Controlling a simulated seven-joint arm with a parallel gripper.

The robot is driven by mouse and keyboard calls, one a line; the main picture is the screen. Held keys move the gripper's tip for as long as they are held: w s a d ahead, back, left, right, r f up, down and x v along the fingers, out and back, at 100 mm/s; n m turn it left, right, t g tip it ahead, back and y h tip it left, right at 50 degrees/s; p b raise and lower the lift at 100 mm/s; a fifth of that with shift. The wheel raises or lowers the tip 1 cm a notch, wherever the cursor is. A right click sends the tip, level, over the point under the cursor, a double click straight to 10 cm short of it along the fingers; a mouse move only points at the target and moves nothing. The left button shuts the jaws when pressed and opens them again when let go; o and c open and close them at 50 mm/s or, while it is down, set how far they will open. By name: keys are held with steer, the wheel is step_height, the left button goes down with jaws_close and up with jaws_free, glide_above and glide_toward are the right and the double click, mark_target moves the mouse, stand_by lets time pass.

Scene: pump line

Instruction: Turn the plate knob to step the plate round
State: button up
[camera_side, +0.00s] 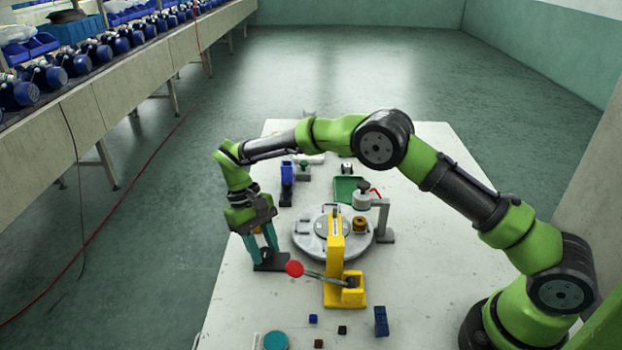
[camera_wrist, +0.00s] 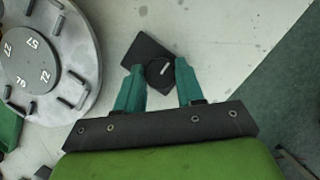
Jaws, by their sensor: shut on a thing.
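The plate knob (camera_wrist: 160,72) is a black round knob with a white mark, on a dark square base (camera_wrist: 143,50). In the side view the base (camera_side: 271,266) lies on the table left of the round plate. My gripper (camera_wrist: 159,67) has its teal fingers on either side of the knob and is shut on it. In the side view my gripper (camera_side: 261,250) reaches down to the base, and the knob is hidden behind the fingers. The grey round plate (camera_side: 307,242) has raised slots near its rim and a numbered dark hub (camera_wrist: 28,60) in the wrist view.
A yellow lever press (camera_side: 334,262) with a red ball handle (camera_side: 294,268) stands close right of my gripper. A grey post with a red lever (camera_side: 383,219), a green tray (camera_side: 348,188) and a blue block (camera_side: 287,180) stand farther back. Small blocks lie near the front.

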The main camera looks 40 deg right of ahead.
steer(key=shift+w, duration=0.1)
steer(key=o, duration=1)
steer(key=shift+r, duration=0.1)
steer(key=v, duration=0.7)
steer(key=shift+r, duration=0.2)
